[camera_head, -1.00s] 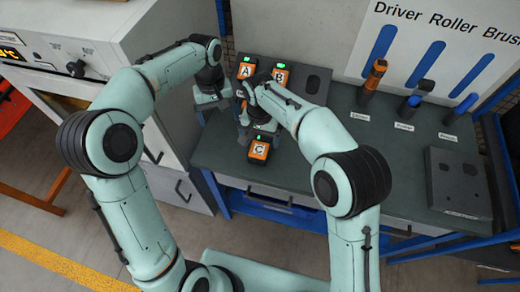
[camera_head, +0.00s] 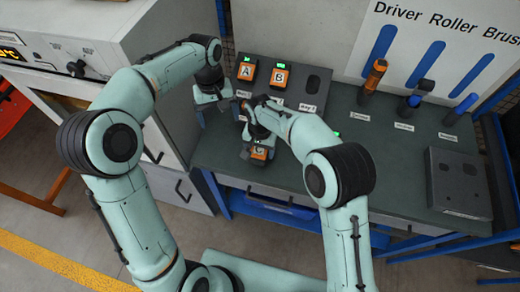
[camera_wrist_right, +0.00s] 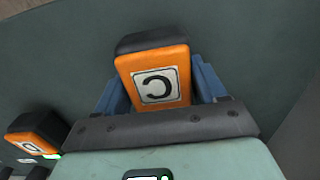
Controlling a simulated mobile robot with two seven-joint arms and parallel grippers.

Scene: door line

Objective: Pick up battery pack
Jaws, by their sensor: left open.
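An orange and black battery pack marked C (camera_head: 260,154) lies on the dark workbench. My right gripper (camera_head: 251,148) is over it and partly covers it. In the right wrist view, pack C (camera_wrist_right: 158,78) sits between the two blue fingers of my right gripper (camera_wrist_right: 162,95). The fingers are close to its sides; whether they press on it cannot be told. My left gripper (camera_head: 212,104) is open and empty over the bench's left end. Packs A (camera_head: 246,72) and B (camera_head: 280,77) stand in a dark holder behind, with green lights.
Another orange pack (camera_wrist_right: 35,132) with a green light shows in the right wrist view. Several handled tools (camera_head: 373,76) stand in the bench at the right, near a dark sloped box (camera_head: 458,185). A white cabinet (camera_head: 170,150) is at the left.

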